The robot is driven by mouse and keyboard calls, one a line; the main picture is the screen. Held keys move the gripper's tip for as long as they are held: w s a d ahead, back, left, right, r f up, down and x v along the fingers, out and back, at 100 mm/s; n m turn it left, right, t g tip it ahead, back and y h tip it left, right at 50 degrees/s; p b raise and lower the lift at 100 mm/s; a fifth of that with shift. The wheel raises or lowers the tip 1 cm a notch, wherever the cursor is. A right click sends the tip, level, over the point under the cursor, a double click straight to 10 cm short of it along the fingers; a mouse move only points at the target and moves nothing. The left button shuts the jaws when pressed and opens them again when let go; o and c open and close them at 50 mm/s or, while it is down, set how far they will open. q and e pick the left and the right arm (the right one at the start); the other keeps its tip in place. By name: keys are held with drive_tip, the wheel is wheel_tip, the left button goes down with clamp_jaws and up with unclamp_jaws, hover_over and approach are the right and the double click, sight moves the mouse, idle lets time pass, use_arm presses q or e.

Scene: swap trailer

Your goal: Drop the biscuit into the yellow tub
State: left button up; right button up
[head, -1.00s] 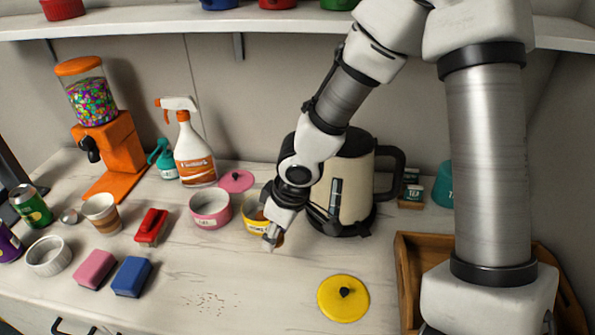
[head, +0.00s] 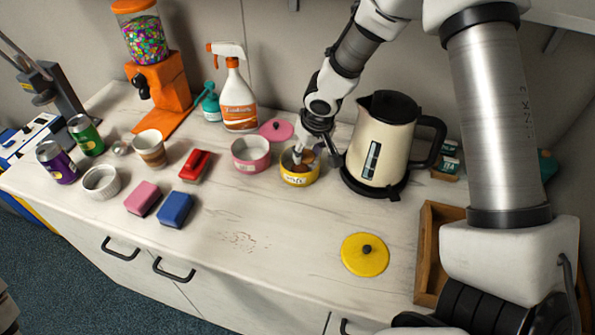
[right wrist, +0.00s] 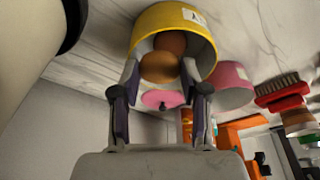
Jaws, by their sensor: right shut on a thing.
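The yellow tub (head: 300,179) stands open on the counter, between the pink tub and the kettle. My right gripper (head: 307,158) points down at its mouth, with the fingertips at or just inside the rim. In the right wrist view, my right gripper (right wrist: 160,85) is shut on a round brown biscuit (right wrist: 158,68), held at the mouth of the yellow tub (right wrist: 205,50). Another brown round thing (right wrist: 171,42) shows deeper inside the tub. Whether the held biscuit touches it I cannot tell. My left gripper is out of view.
The cream kettle (head: 383,140) stands close right of the tub. The pink tub (head: 250,155) is close left, with a pink lid (head: 276,130) behind. A yellow lid (head: 365,255) lies in front, near a wooden tray (head: 427,255). The front middle counter is clear.

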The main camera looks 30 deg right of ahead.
drive_tip(key=shift+r, duration=0.1)
drive_tip(key=o, duration=0.9)
drive_tip(key=shift+s+d, duration=0.1)
drive_tip(key=v, duration=1.2)
